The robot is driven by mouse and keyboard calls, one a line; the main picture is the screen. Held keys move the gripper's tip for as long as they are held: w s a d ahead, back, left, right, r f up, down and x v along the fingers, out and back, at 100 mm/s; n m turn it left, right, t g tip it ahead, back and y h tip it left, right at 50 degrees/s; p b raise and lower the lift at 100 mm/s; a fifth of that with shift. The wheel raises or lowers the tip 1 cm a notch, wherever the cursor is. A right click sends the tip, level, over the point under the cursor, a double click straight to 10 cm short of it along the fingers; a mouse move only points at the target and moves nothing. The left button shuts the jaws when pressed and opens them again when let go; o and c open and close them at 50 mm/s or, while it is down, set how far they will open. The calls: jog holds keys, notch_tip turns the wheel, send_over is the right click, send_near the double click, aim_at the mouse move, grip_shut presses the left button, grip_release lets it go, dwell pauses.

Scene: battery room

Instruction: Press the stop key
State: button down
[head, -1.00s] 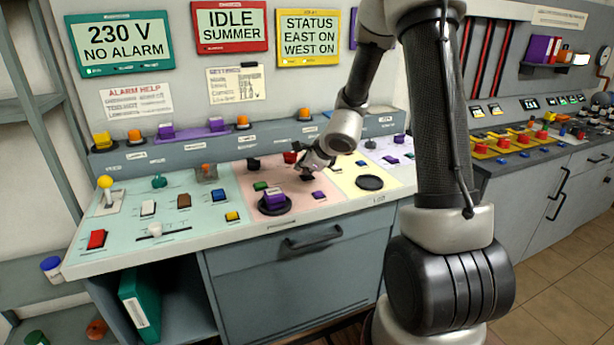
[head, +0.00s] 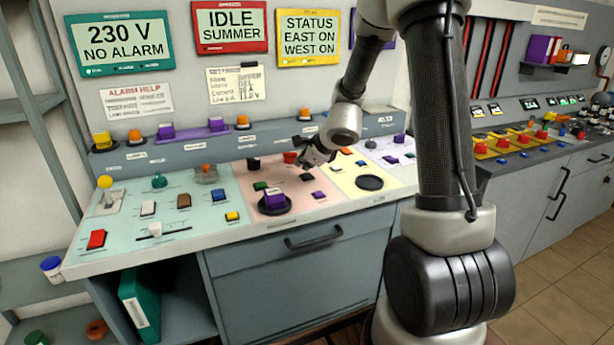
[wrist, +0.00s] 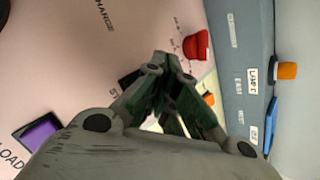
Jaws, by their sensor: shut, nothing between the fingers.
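My gripper (head: 305,163) is shut and empty over the back of the pink panel (head: 283,212). A small dark key (head: 307,177) shows just below it in the head view. In the wrist view a black key (wrist: 127,79) is partly hidden behind the fingers (wrist: 167,85), beside a label of which only "ST" can be read. I cannot tell from this whether it is the stop key. The fingers look raised off the panel, and I cannot see them touching any key.
A red knob (wrist: 196,45) stands close to the fingers at the panel's back. A purple key (wrist: 40,132) is beside the label "LOAD". A purple block on a black disc (head: 275,207) stands at the front. The red screen (head: 229,27) reads "IDLE SUMMER".

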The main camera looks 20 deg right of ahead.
aim_at(304, 176)
jog(key=shift+r, duration=2.5)
jog(key=s+a+n, duration=0.1)
jog(key=s+n, duration=0.1)
jog(key=s+a+f+n+g+y, duration=0.1)
jog(key=s+n, duration=0.1)
jog(key=n, duration=0.1)
jog(key=s+f+n+g+y, duration=0.1)
jog(key=s+n, duration=0.1)
jog(key=shift+a+n, duration=0.3)
jog(key=shift+a, duration=0.1)
jog(key=s+d+r+n+g+h, duration=0.1)
jog(key=s+r+n, duration=0.3)
jog(key=s, duration=0.6)
jog(key=s+d+r+n+g+h, duration=0.1)
jog(key=s+d+r+n, duration=0.2)
jog(key=s, duration=0.7)
jog(key=s+d+r+n+h, duration=0.1)
jog(key=s+d+r+n, duration=0.1)
jog(key=s+r+n, duration=0.4)
jog(key=s+n, duration=0.3)
jog(key=n, duration=0.1)
jog(key=shift+s+d+r+g+h, duration=0.15)
jog(key=shift+s+d+g+h, duration=0.05)
jog(key=shift+s+g+h, duration=0.2)
